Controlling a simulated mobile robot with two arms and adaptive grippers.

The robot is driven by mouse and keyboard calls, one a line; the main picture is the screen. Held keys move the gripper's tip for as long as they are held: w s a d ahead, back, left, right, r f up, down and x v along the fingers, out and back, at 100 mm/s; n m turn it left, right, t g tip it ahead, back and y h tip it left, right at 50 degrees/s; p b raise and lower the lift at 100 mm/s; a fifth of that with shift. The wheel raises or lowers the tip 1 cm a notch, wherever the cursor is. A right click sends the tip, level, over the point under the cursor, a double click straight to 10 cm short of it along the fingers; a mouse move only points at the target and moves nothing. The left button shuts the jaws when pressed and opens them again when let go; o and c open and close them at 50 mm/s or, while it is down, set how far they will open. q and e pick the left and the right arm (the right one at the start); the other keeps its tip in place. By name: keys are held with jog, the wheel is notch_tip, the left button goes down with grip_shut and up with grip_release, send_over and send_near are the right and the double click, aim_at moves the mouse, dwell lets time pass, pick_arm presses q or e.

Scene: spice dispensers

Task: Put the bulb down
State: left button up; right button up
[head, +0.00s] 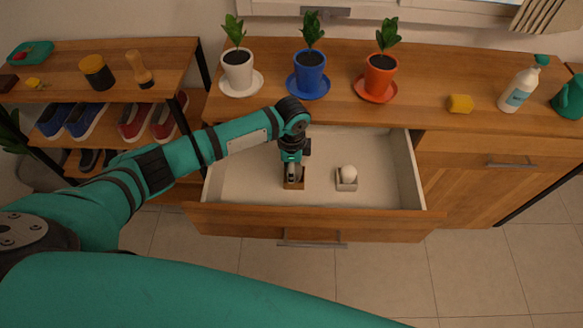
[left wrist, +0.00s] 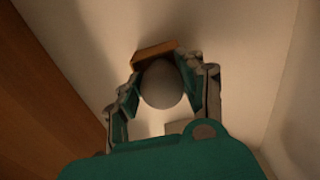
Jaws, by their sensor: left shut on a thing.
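My left gripper (head: 292,174) reaches down into the open drawer (head: 235,177). In the left wrist view my left gripper (left wrist: 162,95) is shut on a round grey-white bulb (left wrist: 161,85), with a finger on each side. A small brown open box (head: 293,184) is on the drawer floor right under the gripper. The brown box also shows behind the bulb in the left wrist view (left wrist: 153,52). I cannot tell whether the bulb touches the box. In the head view the fingers mostly hide the held bulb. My right gripper is not in view.
A second white bulb (head: 349,174) sits in a grey-beige box (head: 346,185) to the right in the drawer. The drawer walls and front panel (head: 370,221) surround the gripper. Potted plants (head: 310,70) stand on the cabinet top above. The drawer floor is otherwise clear.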

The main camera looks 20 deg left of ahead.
pick_arm(q)
jog(key=shift+s+f, duration=0.35)
jog(key=shift+f, duration=0.1)
jog(key=o, duration=1)
jog(key=shift+f, duration=0.1)
jog(key=shift+o, duration=1.2)
jog(key=shift+f, duration=0.1)
jog(key=shift+w, duration=0.1)
notch_tip(320, 180, up, 14)
jog(key=p, duration=0.1)
jog(key=shift+w+f, duration=0.15)
jog(key=shift+w, duration=0.05)
